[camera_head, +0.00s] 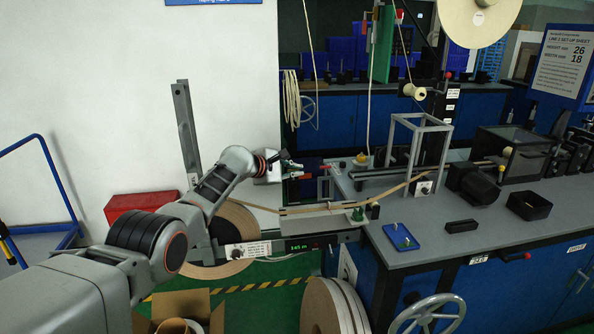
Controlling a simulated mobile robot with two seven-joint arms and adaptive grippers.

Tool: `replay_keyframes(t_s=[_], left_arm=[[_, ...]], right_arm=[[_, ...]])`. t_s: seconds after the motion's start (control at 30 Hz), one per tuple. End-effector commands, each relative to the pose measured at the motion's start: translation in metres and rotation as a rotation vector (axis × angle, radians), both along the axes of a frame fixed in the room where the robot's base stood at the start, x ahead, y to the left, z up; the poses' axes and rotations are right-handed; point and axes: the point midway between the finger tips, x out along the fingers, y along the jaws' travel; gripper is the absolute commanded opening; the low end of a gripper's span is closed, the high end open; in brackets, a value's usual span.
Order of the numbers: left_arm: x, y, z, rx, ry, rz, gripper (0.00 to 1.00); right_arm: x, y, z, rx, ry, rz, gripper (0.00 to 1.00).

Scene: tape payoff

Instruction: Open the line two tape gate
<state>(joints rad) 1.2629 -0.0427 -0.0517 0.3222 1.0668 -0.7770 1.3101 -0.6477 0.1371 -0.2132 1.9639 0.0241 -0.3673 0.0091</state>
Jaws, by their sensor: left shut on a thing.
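My left arm comes in from the left, and its left gripper (289,162) is at the near left edge of the bench, above the tape path. It is shut on a small part that looks like a red handle (303,177); the fingers hide much of it. I cannot tell how far the gate is swung. The brown tape (395,190) runs from a large roll (226,226) behind my arm, through a grey guide channel (322,208), and on to a small open frame (417,122) on the bench. My right gripper is not in view.
A handwheel (428,314) stands in front. A red box (140,203) and an open carton (181,307) lie left. A grey post (187,130) rises behind my arm.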

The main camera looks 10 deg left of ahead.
Motion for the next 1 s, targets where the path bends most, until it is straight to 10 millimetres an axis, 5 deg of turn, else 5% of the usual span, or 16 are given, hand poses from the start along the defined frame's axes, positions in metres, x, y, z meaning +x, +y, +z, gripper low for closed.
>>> replay_keyframes(t_s=[0.03, 0.43, 0.5, 0.53, 1.0], left_arm=[[-0.0027, 0.0095, -0.0168, 0.015, 0.024, 0.005, 0.00], [-0.0029, 0.0095, -0.0172, 0.015, 0.026, 0.005, 0.00], [-0.0029, 0.0095, -0.0171, 0.015, 0.026, 0.005, 0.22], [-0.0028, 0.0095, -0.0170, 0.015, 0.026, 0.005, 0.25], [-0.0028, 0.0119, -0.0155, 0.013, 0.023, 0.008, 0.25]], right_arm=[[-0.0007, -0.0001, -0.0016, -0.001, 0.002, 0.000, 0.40], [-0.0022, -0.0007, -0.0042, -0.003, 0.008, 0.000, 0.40], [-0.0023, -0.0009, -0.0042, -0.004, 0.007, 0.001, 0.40], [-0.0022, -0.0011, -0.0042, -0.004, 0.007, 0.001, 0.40], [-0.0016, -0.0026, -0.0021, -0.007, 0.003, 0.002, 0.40]])
